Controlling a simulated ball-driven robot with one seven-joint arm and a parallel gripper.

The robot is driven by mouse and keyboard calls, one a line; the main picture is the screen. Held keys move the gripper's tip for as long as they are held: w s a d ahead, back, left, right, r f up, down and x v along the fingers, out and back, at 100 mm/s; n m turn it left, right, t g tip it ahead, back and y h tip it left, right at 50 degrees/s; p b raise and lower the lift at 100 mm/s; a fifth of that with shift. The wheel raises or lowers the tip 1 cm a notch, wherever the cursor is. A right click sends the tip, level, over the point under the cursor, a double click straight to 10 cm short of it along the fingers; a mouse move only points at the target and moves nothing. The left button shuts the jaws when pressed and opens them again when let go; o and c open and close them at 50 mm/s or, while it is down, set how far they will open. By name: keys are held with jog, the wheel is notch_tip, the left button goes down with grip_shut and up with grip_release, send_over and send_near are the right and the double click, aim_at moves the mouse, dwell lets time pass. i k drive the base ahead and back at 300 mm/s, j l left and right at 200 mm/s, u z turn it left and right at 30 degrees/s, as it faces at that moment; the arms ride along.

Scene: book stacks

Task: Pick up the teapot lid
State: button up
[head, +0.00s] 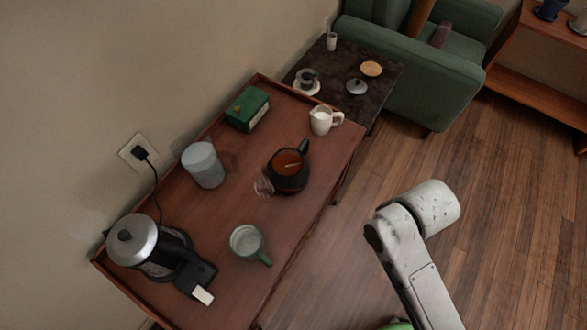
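A small round silver-grey lid with a dark knob (356,87) lies on the dark side table at the top, near its right edge. It looks like the teapot lid. The teapot (289,178) stands uncovered on the wooden sideboard, dark with a black handle and amber-brown tea showing in its open top. Its clear spout seems to point to the lower left. My white arm reaches up at the lower right over the floor, well apart from the lid. My gripper is not in view.
The wooden sideboard (215,240) also holds a kettle (135,240), green mug (246,242), grey canister (203,165), green box (247,108) and milk jug (322,119). Near the lid are a wooden coaster (371,69) and glass cup (306,80). A green armchair (430,85) stands behind. Floor is clear at right.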

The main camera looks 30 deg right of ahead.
aim_at(355, 86)
jog(key=i+l, duration=0.35)
jog(key=i+l+u, duration=0.1)
jog(key=i+l, duration=0.3)
jog(key=l, duration=0.15)
jog(key=i+l, duration=0.35)
jog(key=i+l+u, duration=0.1)
jog(key=i+l, duration=0.25)
jog(key=l, duration=0.2)
jog(key=i+l, duration=0.35)
jog(key=l, duration=0.15)
jog(key=l+u, duration=0.1)
jog(key=u, duration=0.9)
